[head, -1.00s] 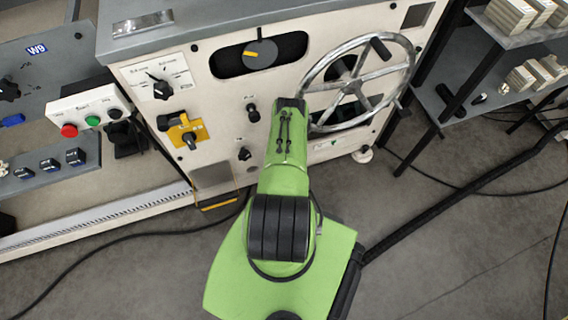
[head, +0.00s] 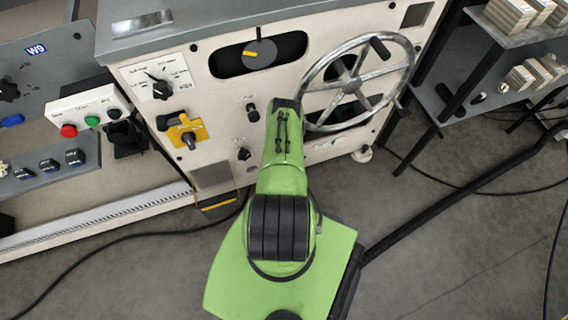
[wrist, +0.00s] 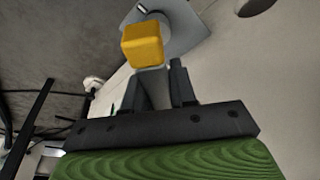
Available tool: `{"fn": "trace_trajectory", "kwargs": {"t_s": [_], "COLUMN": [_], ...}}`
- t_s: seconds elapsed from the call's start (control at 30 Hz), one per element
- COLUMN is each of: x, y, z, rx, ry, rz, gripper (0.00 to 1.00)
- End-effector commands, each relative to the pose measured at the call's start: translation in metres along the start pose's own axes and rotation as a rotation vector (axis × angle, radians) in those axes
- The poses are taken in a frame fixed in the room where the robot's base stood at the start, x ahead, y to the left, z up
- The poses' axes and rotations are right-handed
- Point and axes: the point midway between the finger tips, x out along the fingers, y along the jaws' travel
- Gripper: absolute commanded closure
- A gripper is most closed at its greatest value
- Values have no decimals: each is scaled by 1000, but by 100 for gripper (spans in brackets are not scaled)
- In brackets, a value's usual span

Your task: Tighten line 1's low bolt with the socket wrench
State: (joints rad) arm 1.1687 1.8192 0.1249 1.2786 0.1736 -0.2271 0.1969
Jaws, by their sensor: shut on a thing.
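My gripper (wrist: 156,84) shows in the wrist view, its dark fingers shut on a grey piece with a yellow block (wrist: 142,45) at its far end. I take this to be the socket wrench, though its socket end is not clear. Beyond the yellow block is a round grey part (wrist: 185,28) near the pale machine face. In the head view my own green arm hides the gripper and the held thing. I cannot make out line 1's low bolt in either view.
The pale machine cabinet (head: 220,85) carries a spoked handwheel (head: 358,82) right of my arm, a yellow plate with a valve handle (head: 187,131), and black knobs (head: 244,153). A button box (head: 90,114) stands left. A shelf (head: 490,88) is at right. Cables cross the floor.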

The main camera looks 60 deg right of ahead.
Motion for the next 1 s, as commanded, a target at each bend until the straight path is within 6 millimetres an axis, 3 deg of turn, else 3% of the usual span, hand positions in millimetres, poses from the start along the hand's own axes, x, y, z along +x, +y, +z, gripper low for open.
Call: {"fn": "trace_trajectory", "kwargs": {"t_s": [0.2,0.4,0.57,0.77,1.0], "x": [0,0,1,1,2], "y": [0,0,0,1,2], "z": [-1,-1,0,0,0], "rx": [188,198,370,386,581], "ry": [2,1,1,1,2], "rz": [52,55,102,108,162], "gripper": [100,100,100,100,100]}}
